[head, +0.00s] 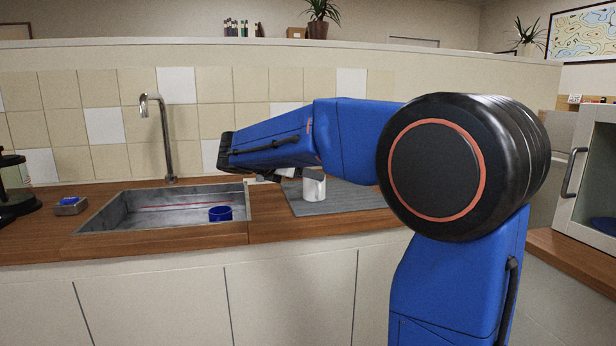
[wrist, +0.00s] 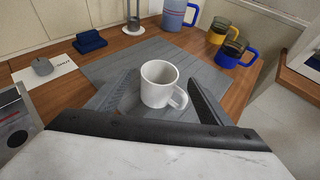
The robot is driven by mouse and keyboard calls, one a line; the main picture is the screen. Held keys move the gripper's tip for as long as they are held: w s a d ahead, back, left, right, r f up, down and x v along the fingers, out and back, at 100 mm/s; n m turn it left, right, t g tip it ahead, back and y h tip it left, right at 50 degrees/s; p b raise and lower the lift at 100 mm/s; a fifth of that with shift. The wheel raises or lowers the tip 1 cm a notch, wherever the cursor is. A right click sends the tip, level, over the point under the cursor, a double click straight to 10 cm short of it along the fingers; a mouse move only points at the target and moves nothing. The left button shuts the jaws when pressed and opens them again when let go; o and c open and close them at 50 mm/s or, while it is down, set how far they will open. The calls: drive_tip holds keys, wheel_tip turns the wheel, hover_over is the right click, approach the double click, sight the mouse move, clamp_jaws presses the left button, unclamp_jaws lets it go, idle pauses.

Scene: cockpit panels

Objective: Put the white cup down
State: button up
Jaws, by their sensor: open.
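The white cup (head: 314,188) stands upright on the grey mat (head: 350,202) on the wooden counter, right of the sink. In the wrist view the white cup (wrist: 158,84) sits between the two dark fingers of my gripper (wrist: 162,78), its handle toward the lower right. The fingers are spread, with a gap visible on each side of the cup. The cup looks empty and rests on the mat (wrist: 205,75). In the head view my arm hides most of the gripper and part of the mat.
A sink (head: 130,214) with a blue cup (head: 220,213) inside lies left of the mat. A yellow mug (wrist: 218,31), a blue-handled mug (wrist: 233,53) and a blue-handled jug (wrist: 174,15) stand beyond the mat. A blue object (wrist: 90,41) lies left. Bare mat surrounds the cup.

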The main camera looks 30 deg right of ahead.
drive_tip(key=v, duration=0.8)
drive_tip(key=shift+a, duration=0.25)
drive_tip(key=shift+s, duration=0.15)
drive_tip(key=s+f+m, duration=0.1)
drive_tip(key=s+f, duration=0.1)
drive_tip(key=s+d+f+m+y, duration=0.1)
drive_tip(key=s, duration=0.2)
drive_tip(key=s+d+f+m+g+y, duration=0.1)
drive_tip(key=s+f+m, duration=0.1)
drive_tip(key=s, duration=0.1)
drive_tip(key=shift+s+d+f, duration=0.15)
drive_tip(key=shift+s+f, duration=0.05)
drive_tip(key=shift+f, duration=0.1)
drive_tip(key=s+a+f+m+y, duration=0.3)
drive_tip(key=s+f+m, duration=0.3)
drive_tip(key=s+f, duration=0.1)
drive_tip(key=s+a+f+m+y, duration=0.3)
drive_tip(key=s+f+m, duration=0.3)
drive_tip(key=s, duration=0.4)
drive_tip(key=s+a+f+m+y, duration=0.2)
drive_tip(key=s+f+m+y, duration=0.2)
drive_tip(key=s+f+m, duration=0.2)
drive_tip(key=s+f, duration=0.2)
drive_tip(key=s, duration=0.1)
drive_tip(key=shift+s+a+f+t, duration=0.2)
drive_tip(key=shift+a+f+t, duration=0.1)
drive_tip(key=shift+a+f, duration=0.1)
